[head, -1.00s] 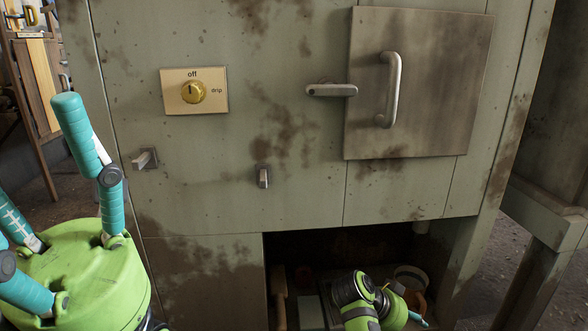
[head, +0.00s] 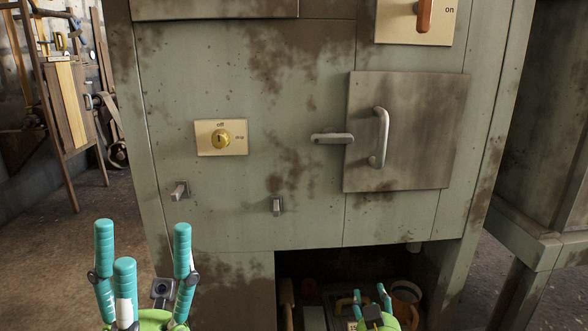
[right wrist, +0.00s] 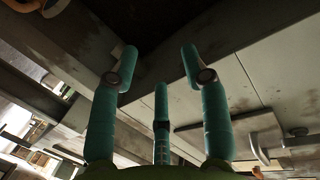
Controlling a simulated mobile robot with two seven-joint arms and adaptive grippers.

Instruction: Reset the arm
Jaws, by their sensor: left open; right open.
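My left gripper (head: 142,262) is at the lower left of the head view, with its teal fingers pointing up and spread open. It is empty and stands in front of the cabinet's lower left part. My right gripper (head: 371,295) is low in the head view, in front of the dark opening at the cabinet's bottom. Its fingers also show spread and empty in the right wrist view (right wrist: 160,65). Neither gripper touches anything that I can see.
Items lie inside the bottom opening (head: 320,264).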

